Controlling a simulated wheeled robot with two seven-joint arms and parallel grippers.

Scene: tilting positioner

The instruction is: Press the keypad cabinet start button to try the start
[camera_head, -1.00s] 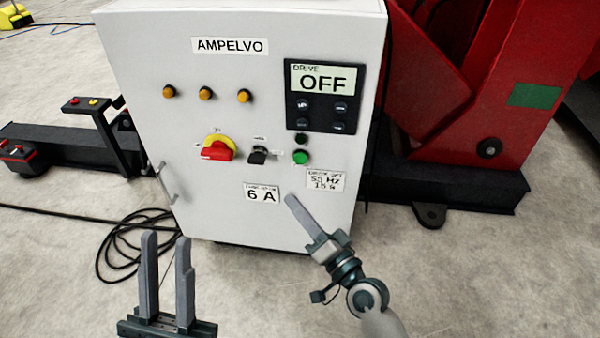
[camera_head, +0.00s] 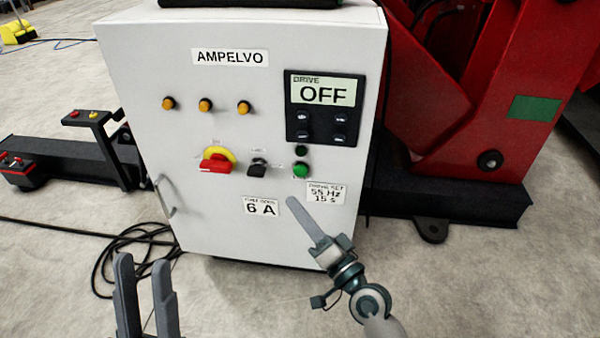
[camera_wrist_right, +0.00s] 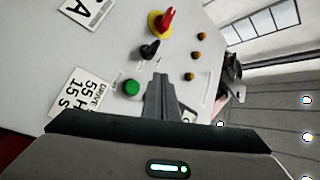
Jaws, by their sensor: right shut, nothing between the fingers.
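The light grey keypad cabinet (camera_head: 215,225) stands upright in front of me. Its green button (camera_head: 300,170) is low on the right of the panel, below a small black button (camera_head: 301,151). The keypad display (camera_head: 323,92) reads DRIVE OFF. My right gripper (camera_head: 291,200) is shut and empty, its tips just below the green button in the picture. In the right wrist view the green button (camera_wrist_right: 131,87) lies left of the finger tips (camera_wrist_right: 160,78), with no contact visible. My left gripper (camera_head: 142,262) is open and empty at lower left, below the cabinet.
A red-and-yellow rotary switch (camera_head: 217,160) and a black selector (camera_head: 257,167) sit left of the green button. Three amber lamps (camera_head: 205,103) are above. A door handle (camera_head: 164,195) sticks out at left. Black cable (camera_head: 120,250) lies on the floor. A red machine (camera_head: 500,110) stands right.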

